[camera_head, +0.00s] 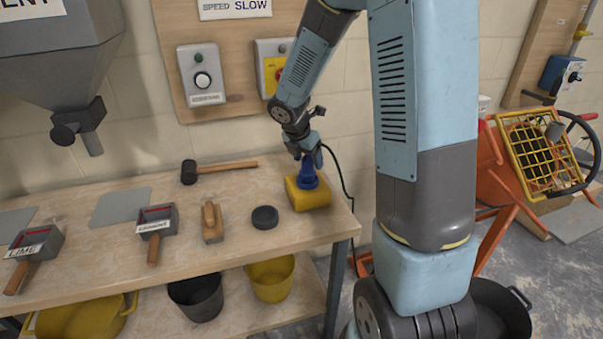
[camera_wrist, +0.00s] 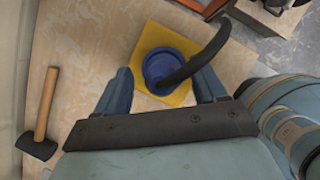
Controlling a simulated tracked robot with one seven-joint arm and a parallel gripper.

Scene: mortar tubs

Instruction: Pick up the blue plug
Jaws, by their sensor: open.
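The blue plug (camera_head: 307,180) stands on a yellow block (camera_head: 318,200) near the right end of the workbench. In the wrist view the plug (camera_wrist: 158,65) is round and blue, on the yellow block (camera_wrist: 151,34), with a thick black cable leaving it to the upper right. My gripper (camera_head: 308,163) is just above the plug, pointing down. In the wrist view my gripper (camera_wrist: 163,80) is open, with one blue finger on each side of the plug and a gap at the left. The cable partly hides the right-hand side of the plug.
A mallet (camera_head: 225,170), a black puck (camera_head: 265,217), a wooden float (camera_head: 211,222) and two labelled scoops lie left of the block on the bench (camera_head: 170,190). The black cable (camera_head: 345,180) hangs toward the bench's right edge. An orange mixer (camera_head: 530,150) stands right.

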